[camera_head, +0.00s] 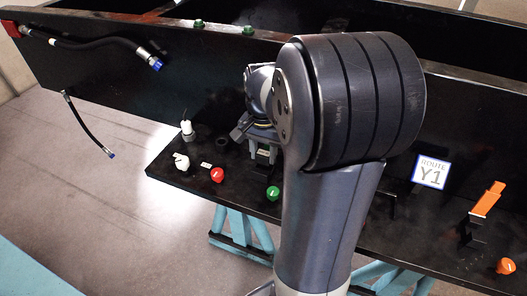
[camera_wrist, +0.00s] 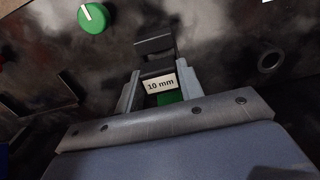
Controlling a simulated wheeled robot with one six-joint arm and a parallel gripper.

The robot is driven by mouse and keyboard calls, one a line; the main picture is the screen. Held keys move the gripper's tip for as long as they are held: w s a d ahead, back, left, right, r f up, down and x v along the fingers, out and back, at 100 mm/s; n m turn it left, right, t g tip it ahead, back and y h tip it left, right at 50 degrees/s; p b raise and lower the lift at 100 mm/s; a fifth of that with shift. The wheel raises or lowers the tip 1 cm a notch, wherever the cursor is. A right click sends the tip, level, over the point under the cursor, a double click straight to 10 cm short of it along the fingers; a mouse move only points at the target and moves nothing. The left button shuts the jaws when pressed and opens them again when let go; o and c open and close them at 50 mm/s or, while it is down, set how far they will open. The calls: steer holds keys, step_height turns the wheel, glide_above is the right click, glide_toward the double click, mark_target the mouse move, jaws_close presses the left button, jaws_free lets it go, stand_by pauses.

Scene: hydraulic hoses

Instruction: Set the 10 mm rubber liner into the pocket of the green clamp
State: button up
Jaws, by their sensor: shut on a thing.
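The rubber liner (camera_wrist: 157,68) is a black block, with a white "10 mm" label on its near side in the wrist view. My gripper (camera_wrist: 160,84) is shut on it, one grey finger on each side. A green part of the green clamp (camera_wrist: 171,98) shows just below the label, between the fingers. In the head view my gripper (camera_head: 264,150) is low over the dark shelf, partly hidden by my arm. The clamp's pocket is hidden, and I cannot tell whether the liner touches it.
A green knob (camera_head: 272,193) and a red knob (camera_head: 217,174) stand near the shelf's front edge. An orange clamp (camera_head: 486,200) stands at the right. Two black hoses hang at the left. A dark wall rises behind my gripper.

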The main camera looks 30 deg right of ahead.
mark_target(263, 154)
steer(key=shift+f+b, duration=1.1)
steer(key=shift+f, duration=0.55)
steer(key=o, duration=1)
steer(key=shift+o, duration=0.2)
steer(key=shift+r, duration=0.1)
step_height(263, 154, up, 11)
steer(key=shift+f, duration=0.1)
steer(key=shift+f, duration=0.15)
step_height(263, 154, down, 10)
steer(key=shift+f, duration=0.25)
steer(key=shift+r+p, duration=0.45)
steer(key=shift+r, duration=0.1)
